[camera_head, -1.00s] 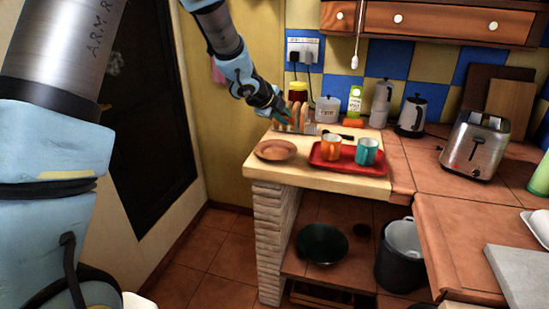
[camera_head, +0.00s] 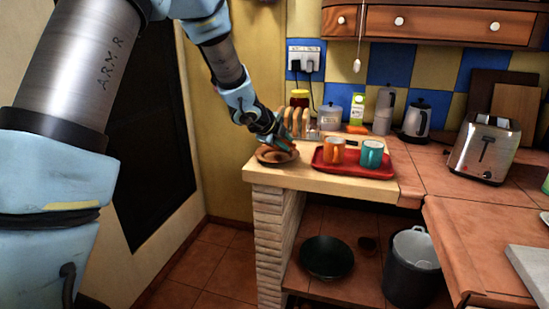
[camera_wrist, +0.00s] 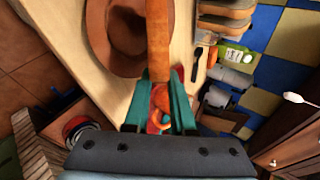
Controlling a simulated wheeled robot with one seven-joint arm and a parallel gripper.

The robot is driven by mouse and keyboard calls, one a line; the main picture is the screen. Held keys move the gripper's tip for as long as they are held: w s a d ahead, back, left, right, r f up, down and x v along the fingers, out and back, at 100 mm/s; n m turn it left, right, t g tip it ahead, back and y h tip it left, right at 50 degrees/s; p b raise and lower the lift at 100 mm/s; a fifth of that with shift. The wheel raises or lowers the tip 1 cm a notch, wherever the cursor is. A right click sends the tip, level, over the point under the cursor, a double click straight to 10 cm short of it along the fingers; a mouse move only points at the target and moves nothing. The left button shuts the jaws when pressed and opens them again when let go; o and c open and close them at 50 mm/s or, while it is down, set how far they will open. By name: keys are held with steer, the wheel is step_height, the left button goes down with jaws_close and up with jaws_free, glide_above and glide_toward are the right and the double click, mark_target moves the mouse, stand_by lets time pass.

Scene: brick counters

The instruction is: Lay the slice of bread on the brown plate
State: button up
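The slice of bread (camera_wrist: 158,45) shows edge-on in the wrist view, standing upright between the teal fingers of my gripper (camera_wrist: 160,98). My gripper is shut on it. The brown plate (camera_wrist: 97,32) lies just beside and under the slice, which overlaps its right side in this view; I cannot tell if they touch. In the head view the plate (camera_head: 262,161) is on the left end of the pale counter, and my gripper (camera_head: 284,147) is low over its right side. The held slice is hard to make out there.
A rack with several bread slices (camera_head: 297,119) stands behind the plate. A red tray (camera_head: 350,168) with an orange mug (camera_head: 334,150) and a teal mug (camera_head: 371,154) is close on the right. The counter's front edge is near the plate.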

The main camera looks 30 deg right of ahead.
steer(key=shift+o, duration=0.9)
steer(key=p+v, duration=0.2)
steer(key=v, duration=0.6)
steer(key=shift+p, duration=0.35)
steer(key=shift+r, duration=0.15)
step_height(320, 180, up, 8)
steer(key=a+p, duration=0.2)
steer(key=p, duration=0.5)
steer(key=shift+s, duration=0.5)
